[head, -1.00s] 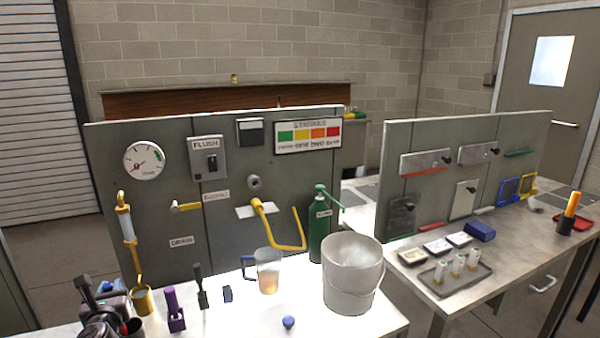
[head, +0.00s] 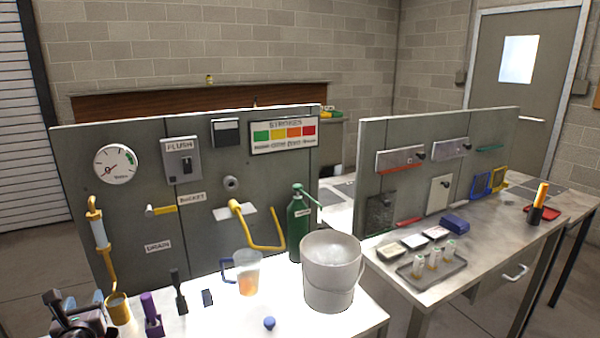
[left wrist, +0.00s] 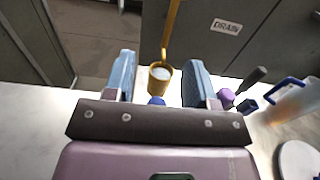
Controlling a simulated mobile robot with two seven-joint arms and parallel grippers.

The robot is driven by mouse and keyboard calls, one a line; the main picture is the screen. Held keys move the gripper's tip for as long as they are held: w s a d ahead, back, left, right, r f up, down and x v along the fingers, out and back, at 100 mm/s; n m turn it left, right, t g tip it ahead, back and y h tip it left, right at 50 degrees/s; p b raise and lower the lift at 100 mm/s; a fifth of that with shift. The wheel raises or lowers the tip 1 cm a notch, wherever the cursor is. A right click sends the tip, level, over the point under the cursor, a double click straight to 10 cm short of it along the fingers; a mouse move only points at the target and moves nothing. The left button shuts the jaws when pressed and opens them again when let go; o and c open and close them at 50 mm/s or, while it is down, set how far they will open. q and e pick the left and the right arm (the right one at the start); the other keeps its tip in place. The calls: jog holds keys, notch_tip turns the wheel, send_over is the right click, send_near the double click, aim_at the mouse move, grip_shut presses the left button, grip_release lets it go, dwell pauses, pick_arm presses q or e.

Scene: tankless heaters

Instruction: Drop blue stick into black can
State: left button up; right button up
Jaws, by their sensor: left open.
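My left gripper (head: 76,304) is at the bottom left of the head view, over the near table. In the left wrist view its jaws (left wrist: 160,78) are apart. A small blue thing (left wrist: 157,100) shows low between them, in front of a yellow cup (left wrist: 160,73); it may be the blue stick, but most of it is hidden. My right gripper is not in view.
A purple piece (head: 152,315), a dark stick (head: 179,291), a small dark-blue block (head: 207,297), a beaker (head: 249,275), a blue ball (head: 269,323) and a grey bucket (head: 328,285) stand on the near table. Upright panels rise behind. A tray (head: 432,270) sits on the right table.

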pick_arm(q)
jog(key=v, duration=1)
jog(key=shift+p, duration=0.4)
jog(key=shift+a+r, duration=0.1)
